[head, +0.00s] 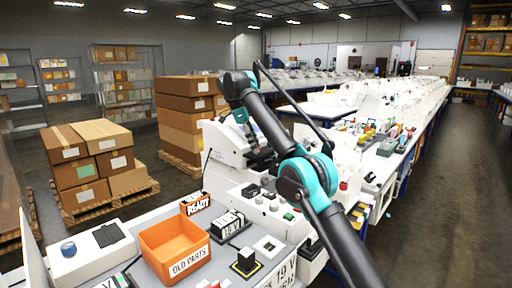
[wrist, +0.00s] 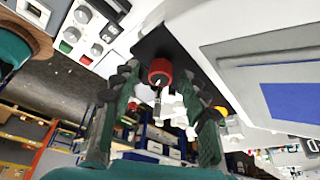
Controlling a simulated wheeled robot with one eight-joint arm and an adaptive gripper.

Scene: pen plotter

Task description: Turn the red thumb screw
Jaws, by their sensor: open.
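The red thumb screw (wrist: 160,67) shows in the upper middle of the wrist view, below a black plate (wrist: 155,42). A bright metal shaft shows just below its red head. My gripper (wrist: 160,84) is open, with its dark green fingers to the left and right of the screw. A gap shows on both sides, so no hold on it is visible. I cannot tell whether the fingertips reach its depth. In the head view my arm reaches over the white machine (head: 228,146); the gripper and the screw cannot be made out there.
A white housing with a blue panel (wrist: 292,102) lies close on the wrist view's right. A panel with buttons (wrist: 84,30) is at upper left. In the head view, an orange old-parts bin (head: 168,241) and a ready sign (head: 197,204) stand on the bench. A floor aisle (head: 455,190) is clear at right.

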